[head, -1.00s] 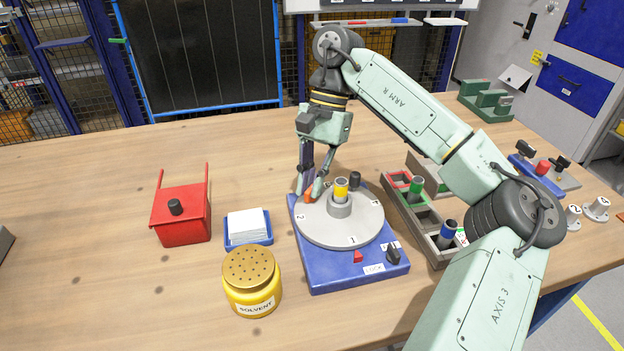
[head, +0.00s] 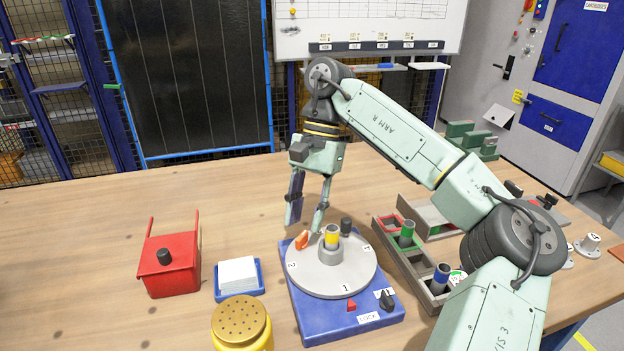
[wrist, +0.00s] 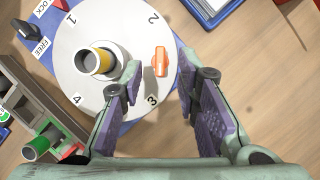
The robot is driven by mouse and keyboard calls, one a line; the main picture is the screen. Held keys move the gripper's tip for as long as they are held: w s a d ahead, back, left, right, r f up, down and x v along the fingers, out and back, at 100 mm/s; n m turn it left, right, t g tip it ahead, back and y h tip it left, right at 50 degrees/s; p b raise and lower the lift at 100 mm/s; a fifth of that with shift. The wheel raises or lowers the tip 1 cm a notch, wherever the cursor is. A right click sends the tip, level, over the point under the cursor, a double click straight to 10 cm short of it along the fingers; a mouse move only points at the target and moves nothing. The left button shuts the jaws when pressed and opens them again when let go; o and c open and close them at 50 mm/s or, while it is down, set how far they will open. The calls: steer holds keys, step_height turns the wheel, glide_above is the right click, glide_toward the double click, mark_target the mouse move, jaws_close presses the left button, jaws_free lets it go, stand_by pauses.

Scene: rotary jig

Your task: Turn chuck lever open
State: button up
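The orange chuck lever (head: 302,240) stands on the grey rotary disc (head: 312,280), between the number 2 and the central chuck. In the wrist view the lever (wrist: 160,61) lies between the 2 and 3 marks. A yellow-banded cylinder (head: 332,238) stands upright in the grey chuck (head: 330,256) at the disc's middle. My gripper (head: 305,224) is open and empty just above the lever. In the wrist view my gripper's fingers (wrist: 158,65) are wide apart, one on each side of the lever, with gaps to it.
The disc sits on a blue base (head: 330,327) with a black LOCK/FREE knob (head: 386,300) and red pointer (head: 351,305). A black knob (head: 346,226) stands behind the chuck. A grey tray (head: 432,297) with cylinders is at right. A red box (head: 170,270) stands at left.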

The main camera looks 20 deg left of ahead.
steer(key=v, duration=0.9)
